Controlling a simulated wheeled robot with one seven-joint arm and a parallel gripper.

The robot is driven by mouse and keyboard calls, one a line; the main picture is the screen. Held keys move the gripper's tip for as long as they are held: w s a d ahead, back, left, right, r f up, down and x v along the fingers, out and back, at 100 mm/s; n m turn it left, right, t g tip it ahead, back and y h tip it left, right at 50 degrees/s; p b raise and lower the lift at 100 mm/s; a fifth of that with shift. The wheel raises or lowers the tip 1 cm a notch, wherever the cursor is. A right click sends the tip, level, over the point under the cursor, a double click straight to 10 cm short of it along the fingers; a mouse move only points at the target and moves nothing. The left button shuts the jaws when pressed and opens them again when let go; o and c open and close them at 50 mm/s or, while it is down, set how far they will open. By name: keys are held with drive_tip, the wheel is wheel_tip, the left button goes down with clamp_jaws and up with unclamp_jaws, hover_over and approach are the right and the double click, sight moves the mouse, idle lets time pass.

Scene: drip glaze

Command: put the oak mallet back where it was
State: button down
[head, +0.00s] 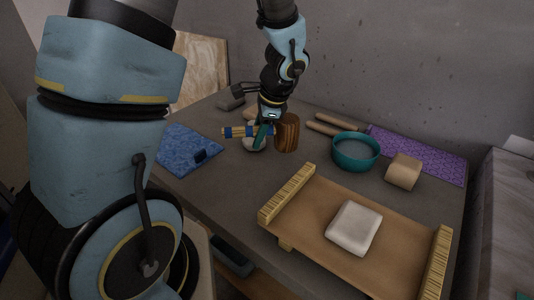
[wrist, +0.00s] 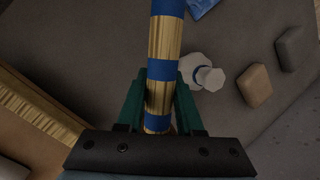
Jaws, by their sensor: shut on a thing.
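The oak mallet has a brown wood-grained head (head: 287,133) and a handle (head: 238,131) banded in blue and straw yellow. The handle also shows in the wrist view (wrist: 165,40), running up from between the fingers. My gripper (head: 263,133) is shut on the handle close to the head, with its green fingers (wrist: 160,105) on either side. The handle lies roughly level, pointing left in the head view. The head is hidden in the wrist view. I cannot tell whether the mallet touches the table.
A pale knobbed object (wrist: 202,73) stands close by the handle. A blue mat (head: 180,150) lies left; a teal bowl (head: 355,165), tan block (head: 403,171) and purple mat (head: 430,155) are right. A wooden tray (head: 310,215) with a white block (head: 354,228) is in front.

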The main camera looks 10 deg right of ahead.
drive_tip(key=shift+f, duration=3)
drive_tip(key=shift+f, duration=0.1)
drive_tip(key=c, duration=0.6)
unclamp_jaws()
drive_tip(key=shift+o, duration=0.2)
drive_tip(key=shift+r, duration=0.2)
drive_tip(key=v, duration=1.2)
drive_tip(key=s+a+n+g+h, duration=0.1)
drive_tip(key=s+a+n+h, duration=0.1)
drive_tip(key=a+n, duration=1.6)
drive_tip(key=a+h+b, duration=0.1)
drive_tip(key=a, duration=0.2)
drive_tip(key=shift+s+a+r, duration=0.25)
drive_tip(key=shift+s+r, duration=0.1)
drive_tip(key=shift+r, duration=0.05)
